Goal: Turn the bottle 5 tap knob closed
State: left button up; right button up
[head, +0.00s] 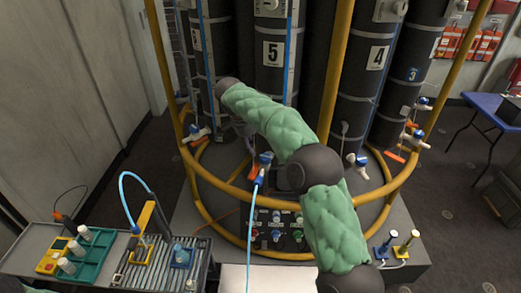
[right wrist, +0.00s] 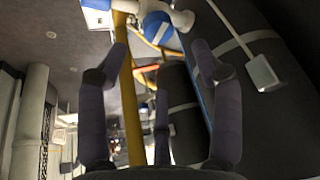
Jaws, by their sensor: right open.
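Bottle 5 (head: 272,80) is a tall dark cylinder with a white "5" label, standing in the rack. Its tap (head: 262,168), with a blue body and an orange part, sits low in front of it with a light blue hose hanging down. My right arm crosses the head view and bends over to the left of this tap. My right gripper (head: 242,127) is partly hidden by the wrist there. In the right wrist view its fingers (right wrist: 155,65) are apart with nothing between them. A blue round knob with a white stripe (right wrist: 160,28) shows beyond them; I cannot tell whose tap it is.
A yellow tubular rail (head: 345,70) surrounds the bottles. Another tap (head: 196,133) is at the left, and bottle 4 (head: 370,80) has one (head: 357,163) at the right. A cart (head: 110,275) with trays stands front left. A blue table (head: 487,104) is far right.

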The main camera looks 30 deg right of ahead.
jog(key=v, duration=0.3)
jog(key=shift+r, duration=0.1)
dwell(0.4)
jog(key=s+a+f+n+y, duration=0.1)
jog(key=a+f+n+y, duration=0.3)
jog(key=f, duration=0.6)
jog(key=s+a+f+n+h, duration=0.15)
jog(key=a+f, duration=0.35)
jog(key=f, duration=0.6)
jog(key=s+a+f+n+y, duration=0.25)
jog(key=a+f+n, duration=0.2)
jog(key=f, duration=0.55)
jog(key=s+a+f+n+y, duration=0.25)
jog(key=s+a+f, duration=0.55)
jog(key=s+f, duration=0.45)
jog(key=s+a+f+n+y, duration=0.1)
jog(key=s+a+f, duration=0.1)
jog(key=s, duration=1.4)
jog(key=shift+a+f, duration=0.2)
jog(key=shift+f, duration=0.4)
